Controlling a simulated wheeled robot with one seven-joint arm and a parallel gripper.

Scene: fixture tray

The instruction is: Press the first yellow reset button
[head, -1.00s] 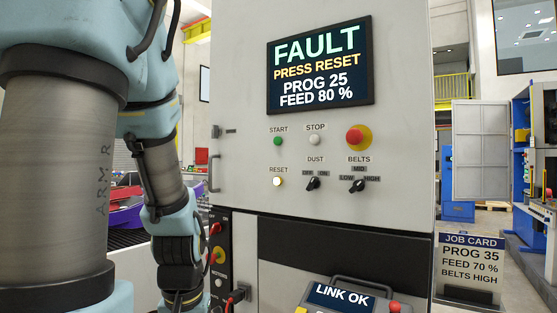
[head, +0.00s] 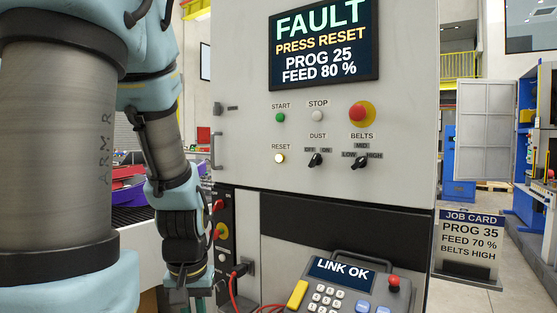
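The RESET button (head: 280,158) is a small round button with a bright pale-yellow glow, on the grey cabinet front (head: 235,160) under its RESET label. The screen (head: 323,44) above it reads FAULT, PRESS RESET, PROG 25, FEED 80 %. My gripper (head: 190,297) hangs at the bottom left, below and to the left of the RESET button and apart from it. Its fingertips are small and close to the lower frame edge, so I cannot tell whether it is open.
A keypad pendant (head: 345,292) reading LINK OK stands below. A job card (head: 468,245) stands right.

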